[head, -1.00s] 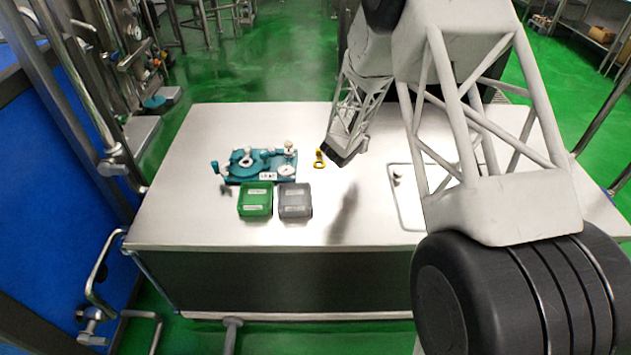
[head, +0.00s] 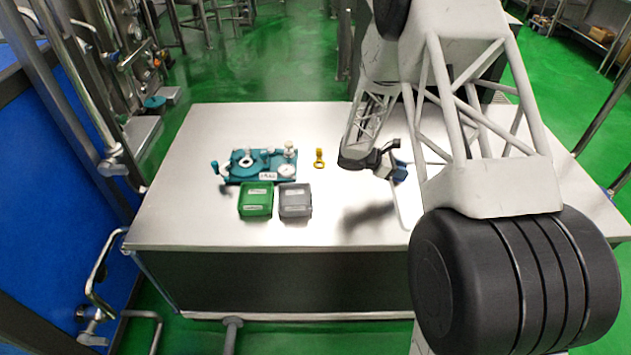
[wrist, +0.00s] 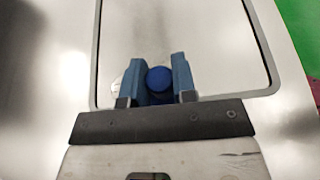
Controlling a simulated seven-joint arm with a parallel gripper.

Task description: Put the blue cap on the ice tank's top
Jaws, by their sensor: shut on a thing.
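My gripper (head: 396,168) is above the right part of the steel table, beside my large arm link. In the wrist view, its two blue-grey fingers (wrist: 158,78) are shut on a round blue cap (wrist: 158,79), which sits between the fingertips. Below it is a rounded rectangular outline in the tabletop (wrist: 185,40), and the cap appears over its near left part. A pale round shape shows partly behind the left finger; I cannot tell what it is. I cannot make out for certain which thing is the ice tank; the gripper and my arm hide part of that area.
A teal fixture (head: 262,166) with white knobs stands on the table's left. In front of it are a green bin (head: 256,200) and a grey bin (head: 295,200). A yellow ringed piece (head: 319,158) lies near the middle. The table's front centre is clear.

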